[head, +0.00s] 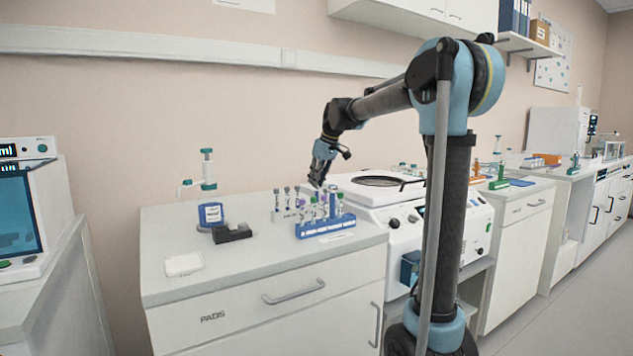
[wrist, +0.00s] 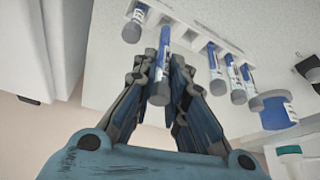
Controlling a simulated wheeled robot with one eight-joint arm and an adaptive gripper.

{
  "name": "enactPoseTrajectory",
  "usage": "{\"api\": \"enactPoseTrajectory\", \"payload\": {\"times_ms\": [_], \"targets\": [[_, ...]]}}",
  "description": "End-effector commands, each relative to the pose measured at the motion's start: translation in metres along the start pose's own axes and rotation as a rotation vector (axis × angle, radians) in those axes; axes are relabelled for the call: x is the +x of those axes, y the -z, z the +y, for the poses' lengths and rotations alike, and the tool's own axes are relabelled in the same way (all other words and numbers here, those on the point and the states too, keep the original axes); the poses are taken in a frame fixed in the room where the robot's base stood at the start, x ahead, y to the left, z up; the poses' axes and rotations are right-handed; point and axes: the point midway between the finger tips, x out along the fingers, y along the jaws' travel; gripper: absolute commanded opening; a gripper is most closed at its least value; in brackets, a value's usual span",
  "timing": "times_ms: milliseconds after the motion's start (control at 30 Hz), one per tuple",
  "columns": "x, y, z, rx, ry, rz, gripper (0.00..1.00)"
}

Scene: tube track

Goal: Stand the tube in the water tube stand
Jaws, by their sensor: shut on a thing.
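My gripper (head: 318,182) is over the left counter, above the tube racks. In the wrist view my gripper (wrist: 160,75) is shut on a tube with a blue label (wrist: 161,65), its dark end towards the camera. I cannot tell whether its far end is clear of the rack. A blue stand (head: 325,229) with lettering on its front holds several tubes with coloured caps. A pale rack (head: 283,214) with grey-capped tubes stands behind it to the left. In the wrist view a white rack (wrist: 195,36) holds several tubes. Which one is the water stand is unreadable.
A blue-labelled bottle (head: 210,214) with a teal top and a black block (head: 232,233) stand left of the racks. A white pad (head: 184,264) lies at the front left. A white centrifuge (head: 375,190) stands close on the right.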

Motion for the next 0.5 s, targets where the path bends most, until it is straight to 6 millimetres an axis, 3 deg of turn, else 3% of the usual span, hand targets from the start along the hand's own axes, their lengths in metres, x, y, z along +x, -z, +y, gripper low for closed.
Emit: {"api": "enactPoseTrajectory", "payload": {"times_ms": [500], "targets": [[0.006,-0.0023,-0.0001,0.0,0.0,0.0,0.0]]}}
